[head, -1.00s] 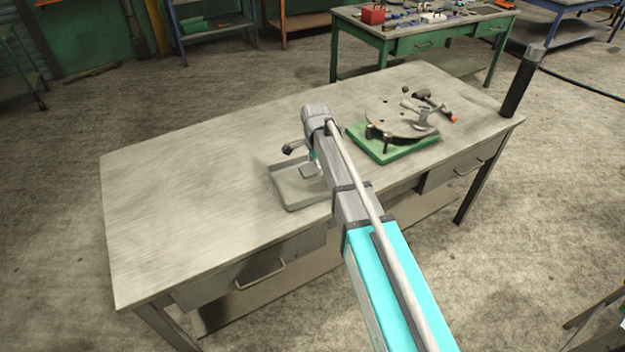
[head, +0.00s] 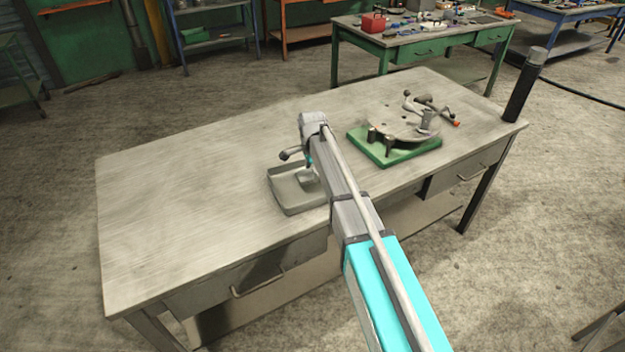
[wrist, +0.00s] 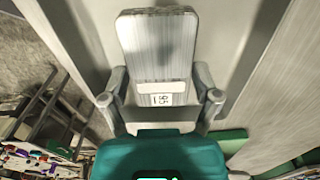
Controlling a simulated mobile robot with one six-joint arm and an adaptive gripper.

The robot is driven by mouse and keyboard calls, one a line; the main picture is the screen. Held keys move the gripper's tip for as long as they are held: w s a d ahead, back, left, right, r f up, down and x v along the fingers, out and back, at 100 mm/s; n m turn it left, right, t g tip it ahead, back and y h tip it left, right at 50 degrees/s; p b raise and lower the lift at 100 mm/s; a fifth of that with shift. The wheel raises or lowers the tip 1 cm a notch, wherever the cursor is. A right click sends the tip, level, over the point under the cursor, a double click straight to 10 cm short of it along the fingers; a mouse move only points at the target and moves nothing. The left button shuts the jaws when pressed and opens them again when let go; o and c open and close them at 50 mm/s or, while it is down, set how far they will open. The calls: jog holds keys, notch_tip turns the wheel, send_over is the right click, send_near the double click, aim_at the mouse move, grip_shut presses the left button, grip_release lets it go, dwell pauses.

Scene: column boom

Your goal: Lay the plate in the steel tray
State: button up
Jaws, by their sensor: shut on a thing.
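The steel tray (head: 283,196) is a shallow grey tray near the front edge of the workbench, left of the green-based fixture. My gripper (wrist: 160,98) is shut on the plate (wrist: 157,45), a flat grey metal piece with a white label, gripped at its near end between both fingers. In the head view the plate (head: 308,176) shows small below my arm's end, over the right part of the tray. I cannot tell whether it touches the tray floor. My arm hides the tray's right side.
A round fixture on a green base (head: 392,148) with clamps stands right of the tray. A dark upright cylinder (head: 524,88) stands at the bench's right corner. The left part of the workbench (head: 180,205) is clear.

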aim_at(311, 178)
jog(key=shift+f, duration=0.1)
jog(key=shift+w+a+f+b, duration=0.15)
jog(key=shift+w+f+b, duration=0.25)
jog(key=shift+f+b, duration=1.5)
jog(key=shift+b, duration=0.1)
jog(key=o, duration=1.1)
jog(key=shift+f, duration=0.1)
jog(key=shift+o, duration=0.2)
notch_tip(311, 178, up, 12)
jog(key=p, duration=1.2)
